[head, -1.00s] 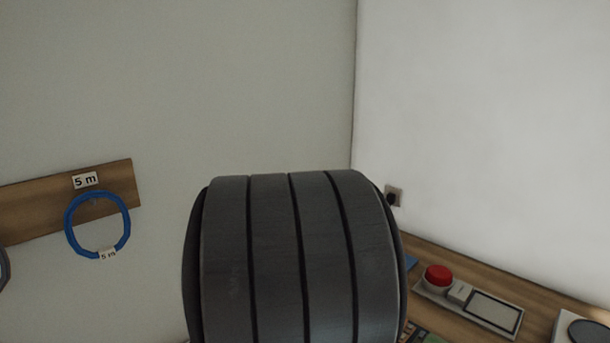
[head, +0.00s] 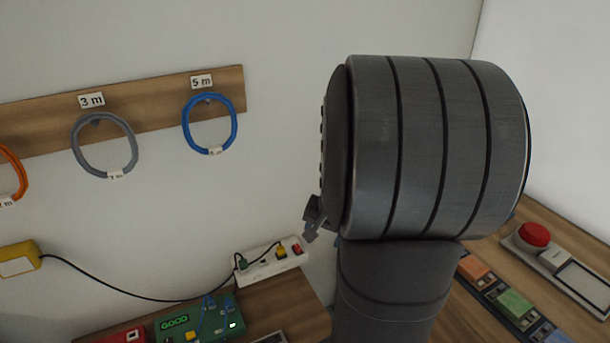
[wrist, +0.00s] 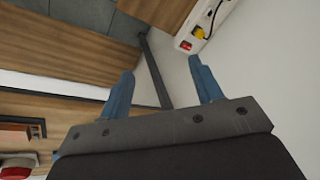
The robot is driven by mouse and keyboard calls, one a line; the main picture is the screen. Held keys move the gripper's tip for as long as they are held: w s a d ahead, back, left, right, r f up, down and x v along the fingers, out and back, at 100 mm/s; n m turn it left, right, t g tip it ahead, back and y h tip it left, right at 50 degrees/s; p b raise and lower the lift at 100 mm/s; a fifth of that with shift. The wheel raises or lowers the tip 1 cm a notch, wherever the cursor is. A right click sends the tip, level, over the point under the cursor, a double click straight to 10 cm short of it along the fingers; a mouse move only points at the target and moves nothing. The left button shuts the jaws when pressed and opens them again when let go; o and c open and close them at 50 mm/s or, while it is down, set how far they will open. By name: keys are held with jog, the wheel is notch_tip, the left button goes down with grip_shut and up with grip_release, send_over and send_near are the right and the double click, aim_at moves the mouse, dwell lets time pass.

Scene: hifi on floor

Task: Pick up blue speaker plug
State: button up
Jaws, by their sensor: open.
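I cannot pick out a blue speaker plug for certain in either view. Small blue plug-like pieces (head: 210,301) sit on a green box marked GOOD (head: 175,325) at the bottom of the head view; I cannot tell what they are. My gripper (wrist: 161,82) shows in the wrist view with its two blue fingers apart and nothing between them. In the head view my gripper (head: 312,218) is mostly hidden behind my arm, near the wall and just above the white power strip's right end.
A white power strip (head: 262,270) holds a yellow plug (head: 281,251) and a dark green plug. A black cable runs left to a yellow box (head: 18,260). Coloured cable loops hang on a wooden rail (head: 150,100). A red button (head: 534,235) stands on the right bench.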

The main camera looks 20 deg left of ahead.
jog(key=c, duration=0.3)
jog(key=n+g+h, duration=0.2)
jog(key=n+h, duration=0.1)
jog(key=n, duration=2.4)
send_over(210, 298)
notch_tip(210, 298, down, 23)
notch_tip(210, 298, down, 17)
jog(key=shift+r, duration=0.1)
